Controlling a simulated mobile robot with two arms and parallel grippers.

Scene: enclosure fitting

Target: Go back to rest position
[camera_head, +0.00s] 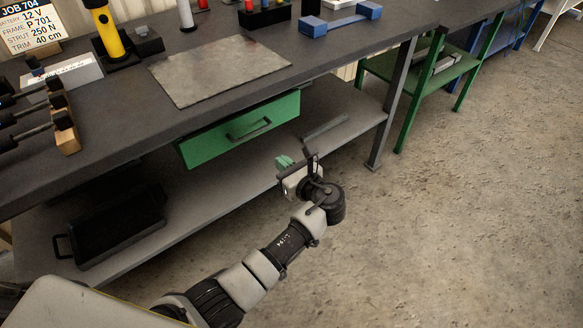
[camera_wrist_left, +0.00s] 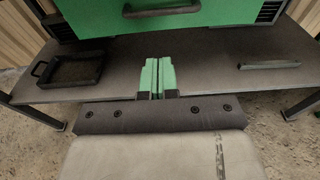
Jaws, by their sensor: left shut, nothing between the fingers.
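My left gripper (camera_wrist_left: 157,78) shows in the left wrist view with its two green fingers together and nothing between them. In the head view the left gripper (camera_head: 284,162) is in front of the workbench, below the green drawer (camera_head: 240,128) and near the lower shelf's front edge. The left arm reaches out from the bottom left of the head view. The drawer front with its dark handle also shows at the top of the left wrist view (camera_wrist_left: 92,22). My right gripper is in neither view.
The dark workbench (camera_head: 110,120) carries a grey mat (camera_head: 215,70), a yellow cylinder (camera_head: 110,35) and a blue part (camera_head: 340,20). A black tray (camera_head: 115,230) lies on the lower shelf (camera_head: 345,120). A green side table (camera_head: 425,75) stands at the right. The concrete floor (camera_head: 470,220) there is clear.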

